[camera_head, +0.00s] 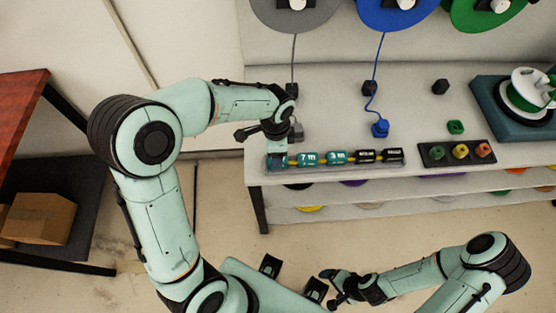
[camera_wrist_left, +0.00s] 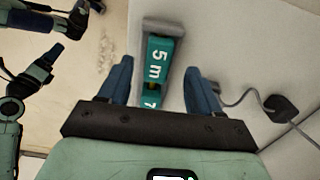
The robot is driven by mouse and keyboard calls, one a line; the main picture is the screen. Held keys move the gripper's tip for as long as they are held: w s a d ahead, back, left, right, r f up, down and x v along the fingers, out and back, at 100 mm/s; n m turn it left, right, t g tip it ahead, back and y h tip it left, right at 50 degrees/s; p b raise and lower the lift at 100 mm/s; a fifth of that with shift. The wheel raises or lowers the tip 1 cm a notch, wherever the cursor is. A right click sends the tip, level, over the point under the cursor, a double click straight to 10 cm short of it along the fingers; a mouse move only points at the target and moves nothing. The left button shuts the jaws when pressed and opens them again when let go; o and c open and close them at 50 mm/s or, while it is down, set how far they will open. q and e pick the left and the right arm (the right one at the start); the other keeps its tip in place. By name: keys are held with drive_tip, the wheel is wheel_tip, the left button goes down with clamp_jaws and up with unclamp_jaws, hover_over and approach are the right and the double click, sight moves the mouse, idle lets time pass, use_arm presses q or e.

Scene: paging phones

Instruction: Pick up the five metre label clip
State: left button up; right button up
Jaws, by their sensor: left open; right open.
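The teal five metre label clip (camera_wrist_left: 158,58) shows in the left wrist view, marked "5 m", at the far end of a grey tray. My left gripper (camera_wrist_left: 159,66) is open, with one blue finger on each side of the clip row and a gap on both sides. My right gripper (camera_head: 332,286) is open and empty, low in the head view, away from the bench.
Another teal clip (camera_head: 337,157) and black clips (camera_head: 366,156) share the tray. A dark block holding coloured pieces (camera_head: 436,153) stands to its right. A blue cord plug (camera_head: 380,128) lies behind. Reels (camera_head: 395,17) hang at the back. The bench front (camera_head: 340,180) is bare.

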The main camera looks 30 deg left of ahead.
use_arm(q)
drive_tip(key=f, duration=0.5)
drive_tip(key=shift+d, duration=0.25)
drive_tip(key=shift+r, duration=0.1)
drive_tip(key=c, duration=1)
drive_tip(key=shift+c, duration=0.2)
